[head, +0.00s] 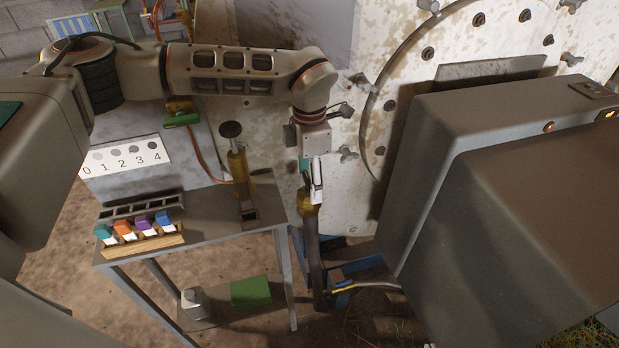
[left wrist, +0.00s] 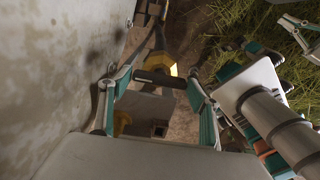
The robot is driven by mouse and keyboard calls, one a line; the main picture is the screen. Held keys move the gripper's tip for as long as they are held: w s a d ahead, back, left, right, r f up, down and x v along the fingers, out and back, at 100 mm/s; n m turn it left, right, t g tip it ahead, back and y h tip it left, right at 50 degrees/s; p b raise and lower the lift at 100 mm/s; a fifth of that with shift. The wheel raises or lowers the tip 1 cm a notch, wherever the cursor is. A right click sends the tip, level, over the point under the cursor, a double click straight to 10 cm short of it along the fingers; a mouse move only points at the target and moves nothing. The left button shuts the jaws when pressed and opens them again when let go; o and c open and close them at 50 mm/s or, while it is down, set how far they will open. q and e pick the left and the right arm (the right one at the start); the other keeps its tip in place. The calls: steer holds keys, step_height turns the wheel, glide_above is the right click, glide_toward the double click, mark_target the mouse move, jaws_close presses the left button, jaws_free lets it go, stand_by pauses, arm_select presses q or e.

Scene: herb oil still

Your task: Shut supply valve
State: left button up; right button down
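A brass-yellow valve (head: 308,203) sits on the upright dark pipe in front of the pale tank, beside the table. It shows as a yellow body in the left wrist view (left wrist: 160,62), with a dark bar-shaped handle (left wrist: 158,79). My left gripper (head: 317,190) points down at this valve from above. In the left wrist view its two teal-and-grey fingers (left wrist: 158,84) stand apart, one at each end of the dark handle. Whether they touch or press it I cannot tell. The gripper hides part of the valve in the head view.
A metal table (head: 200,207) bears a rack of colored blocks (head: 140,228), a numbered panel (head: 126,157) and a second brass fitting with a dark knob (head: 231,130). A green-handled valve (head: 182,119) is behind. The stained tank (head: 345,100) is close behind the gripper.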

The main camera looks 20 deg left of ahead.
arm_select(q)
steer(key=c, duration=0.4)
steer(key=shift+c, duration=0.2)
steer(key=shift+n, duration=0.3)
steer(key=n+p, duration=0.2)
steer(key=n, duration=0.2)
steer(key=shift+n, duration=0.3)
steer(key=n, duration=0.2)
steer(key=shift+n, duration=0.4)
steer(key=n, duration=0.5)
steer(key=shift+p, duration=0.35)
steer(key=n, duration=0.5)
steer(key=shift+o, duration=0.2)
steer(key=shift+n, duration=0.3)
